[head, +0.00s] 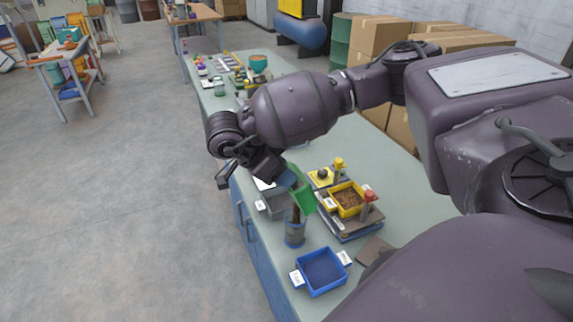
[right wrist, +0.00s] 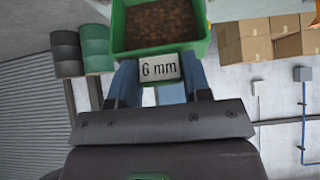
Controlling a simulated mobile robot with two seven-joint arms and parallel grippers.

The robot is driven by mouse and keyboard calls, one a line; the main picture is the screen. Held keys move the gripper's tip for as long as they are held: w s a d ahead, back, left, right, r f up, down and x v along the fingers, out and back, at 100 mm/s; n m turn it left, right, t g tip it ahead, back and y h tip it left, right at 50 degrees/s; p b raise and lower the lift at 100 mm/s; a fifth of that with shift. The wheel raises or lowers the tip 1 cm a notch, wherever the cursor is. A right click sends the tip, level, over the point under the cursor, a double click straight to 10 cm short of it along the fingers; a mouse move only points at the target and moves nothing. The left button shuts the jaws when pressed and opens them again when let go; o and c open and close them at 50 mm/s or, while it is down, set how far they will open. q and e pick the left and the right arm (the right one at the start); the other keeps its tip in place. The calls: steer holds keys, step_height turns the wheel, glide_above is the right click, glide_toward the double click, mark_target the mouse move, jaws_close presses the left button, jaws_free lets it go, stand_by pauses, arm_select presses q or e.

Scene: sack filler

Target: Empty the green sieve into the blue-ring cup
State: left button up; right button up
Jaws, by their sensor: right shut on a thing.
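My right gripper (head: 286,178) is shut on the green sieve (head: 304,199) and holds it steeply tilted above the bench. In the right wrist view, the gripper's blue fingers (right wrist: 160,85) grip the sieve (right wrist: 197,50) at its "6 mm" label, and brown grains (right wrist: 155,25) lie inside it. The blue-ring cup (head: 295,237) stands upright on the bench just below the sieve. A brown stream (head: 295,214) shows between the sieve's lower edge and the cup's mouth. The inside of the cup is hidden. My left gripper is not in view.
A blue tray (head: 320,286) stands in front of the cup. A grey bin (head: 276,206) is behind it. A yellow tray (head: 347,211) of brown material sits on a stand to the right. Small items and a teal bowl (head: 258,62) are at the bench's far end.

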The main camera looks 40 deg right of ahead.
steer(key=shift+w+a+f+g+h, duration=0.2)
steer(key=shift+a+f+h, duration=0.2)
steer(key=shift+a+h, duration=0.2)
steer(key=shift+w+a+f+g+h, duration=0.2)
steer(key=shift+a+f+h, duration=0.15)
steer(key=shift+a+h, duration=0.25)
steer(key=shift+w+a+f+g+h, duration=0.2)
steer(key=shift+a+f+h, duration=0.2)
steer(key=shift+a+h, duration=0.2)
steer(key=shift+r+t+y, duration=0.45)
steer(key=shift+r+y, duration=0.3)
steer(key=shift+y, duration=0.6)
steer(key=shift+r+t+y, duration=0.45)
steer(key=shift+r+y, duration=0.3)
steer(key=shift+y, duration=0.6)
